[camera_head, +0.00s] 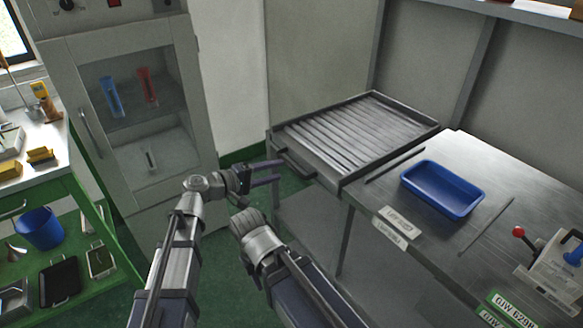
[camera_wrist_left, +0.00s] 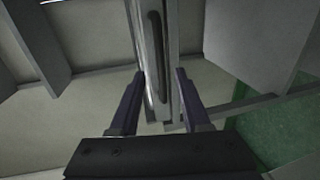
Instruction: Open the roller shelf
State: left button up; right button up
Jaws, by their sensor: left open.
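The roller shelf (camera_head: 355,140) is a dark metal tray of parallel rollers beside the workbench. A dark bar handle (camera_head: 293,165) sticks out from its front left side. My left gripper (camera_head: 280,172) is open, with its two dark fingers pointing right, close to the handle. In the left wrist view, the handle (camera_wrist_left: 154,55) runs upright ahead of the spread left fingers (camera_wrist_left: 158,95), roughly in line with the gap between them. I cannot tell whether they touch it. My right arm shows at the lower middle, but its gripper fingers do not show.
A workbench (camera_head: 500,180) on the right holds a blue tray (camera_head: 442,188) and a device with a red knob (camera_head: 518,232). A grey glass-door cabinet (camera_head: 130,110) stands at the left, near a green shelf unit (camera_head: 95,285). Green floor shows between cabinet and shelf.

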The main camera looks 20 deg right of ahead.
aim_at(290, 167)
pick_arm(q)
jog(key=b+x, duration=0.1)
jog(key=x, duration=0.5)
jog(key=shift+w+d, duration=0.1)
jog(key=shift+d, duration=0.15)
grip_shut()
dwell(1.2)
